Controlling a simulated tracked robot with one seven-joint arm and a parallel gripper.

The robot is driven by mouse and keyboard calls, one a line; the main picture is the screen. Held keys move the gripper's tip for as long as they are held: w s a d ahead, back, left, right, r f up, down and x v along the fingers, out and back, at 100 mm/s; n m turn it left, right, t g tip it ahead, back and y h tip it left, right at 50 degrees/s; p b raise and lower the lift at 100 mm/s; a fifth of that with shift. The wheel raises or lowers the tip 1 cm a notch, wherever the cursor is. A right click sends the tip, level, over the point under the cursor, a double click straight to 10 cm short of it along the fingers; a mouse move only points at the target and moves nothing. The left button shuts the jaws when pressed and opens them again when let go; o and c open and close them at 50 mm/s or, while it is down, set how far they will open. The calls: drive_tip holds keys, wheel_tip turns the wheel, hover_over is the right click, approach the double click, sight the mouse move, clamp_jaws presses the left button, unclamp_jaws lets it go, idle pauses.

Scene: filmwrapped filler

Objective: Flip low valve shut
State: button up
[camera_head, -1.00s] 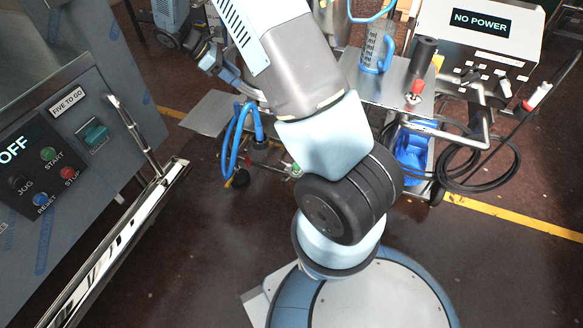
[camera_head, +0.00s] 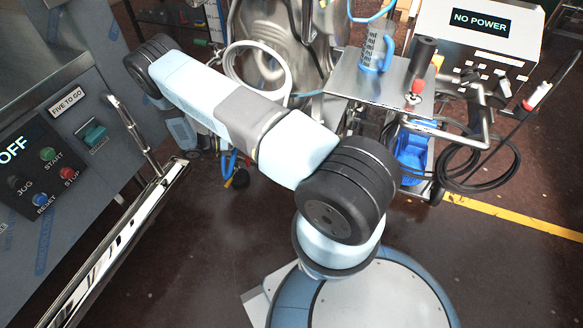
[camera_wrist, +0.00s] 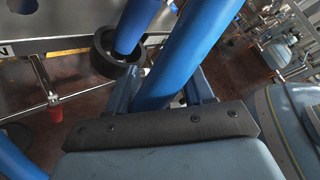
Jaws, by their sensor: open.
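My gripper (camera_wrist: 160,88) shows in the wrist view with its two fingers apart. A thick blue hose (camera_wrist: 190,45) runs down the picture and crosses the space between the fingers; I cannot tell whether it lies between them or beyond them. The fingers are not closed on it. No valve lever can be made out with certainty. A small red knob (camera_wrist: 55,112) on a metal stem is left of the gripper. In the head view my arm hides the gripper and most of the low pipework; a short blue hose (camera_head: 228,163) shows below the arm.
A control panel (camera_head: 45,165) and steel rail stand at left. A metal shelf (camera_head: 385,85) holds a blue-handled jug (camera_head: 375,50). A dark ring (camera_wrist: 110,60) sits near the fingers.

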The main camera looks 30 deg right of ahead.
drive_tip(key=s+d+f+n+t+h, duration=0.2)
drive_tip(key=s+f+n, duration=0.2)
drive_tip(key=f, duration=0.5)
drive_tip(key=s+d+f+n+t+h, duration=0.15)
drive_tip(key=s+f+n, duration=0.25)
drive_tip(key=f, duration=0.6)
drive_tip(key=d, duration=1.3)
drive_tip(key=shift+w+d+r, duration=0.25)
drive_tip(key=shift+w+d, duration=0.05)
drive_tip(key=shift+t, duration=0.35)
clamp_jaws()
drive_tip(key=shift+d, duration=0.1)
drive_tip(key=shift+w+a, duration=0.1)
drive_tip(key=shift+a, duration=0.2)
